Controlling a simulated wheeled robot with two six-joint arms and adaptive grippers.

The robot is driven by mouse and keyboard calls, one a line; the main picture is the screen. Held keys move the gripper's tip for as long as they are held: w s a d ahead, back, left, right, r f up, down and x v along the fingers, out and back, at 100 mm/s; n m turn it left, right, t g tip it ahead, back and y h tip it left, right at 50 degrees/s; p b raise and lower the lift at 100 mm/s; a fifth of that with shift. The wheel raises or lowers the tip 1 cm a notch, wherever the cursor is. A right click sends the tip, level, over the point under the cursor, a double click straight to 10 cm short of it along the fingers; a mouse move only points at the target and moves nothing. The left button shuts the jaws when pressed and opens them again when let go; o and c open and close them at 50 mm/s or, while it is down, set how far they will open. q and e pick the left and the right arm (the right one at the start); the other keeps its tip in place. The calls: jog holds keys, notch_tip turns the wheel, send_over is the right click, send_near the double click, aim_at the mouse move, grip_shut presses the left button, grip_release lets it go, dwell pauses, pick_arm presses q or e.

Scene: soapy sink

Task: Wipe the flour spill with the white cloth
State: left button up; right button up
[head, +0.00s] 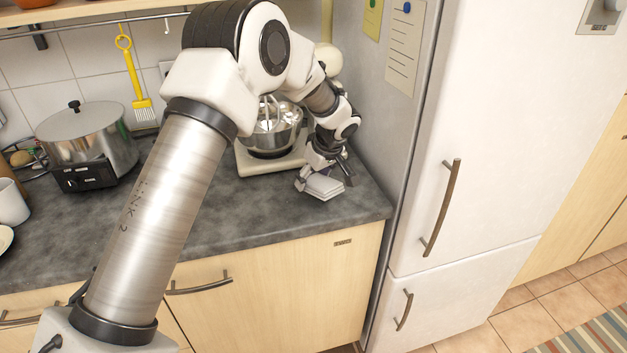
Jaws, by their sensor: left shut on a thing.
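My left gripper (330,174) is low over the right end of the dark grey counter, in front of the stand mixer. It is shut on the white cloth (322,188), which shows as a small folded, pale bundle under the fingers. The cloth is at or just above the counter top; I cannot tell if it touches. No flour spill can be made out; the arm and the cloth hide part of the counter. My right gripper is not in view.
A stand mixer (268,160) with a steel bowl stands close behind my left gripper. A lidded steel pot (88,140) and a white mug (11,203) are at the left. The white fridge (510,110) bounds the counter (235,222) at the right. The counter's front middle is clear.

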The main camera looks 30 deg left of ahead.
aim_at(314, 178)
pick_arm(q)
jog(key=shift+r+p, duration=0.55)
jog(key=shift+r, duration=0.95)
notch_tip(314, 178, up, 2)
jog(key=shift+r+p, duration=0.15)
jog(key=shift+p, duration=0.5)
jog(key=shift+r, duration=0.45)
jog(key=shift+f, duration=0.1)
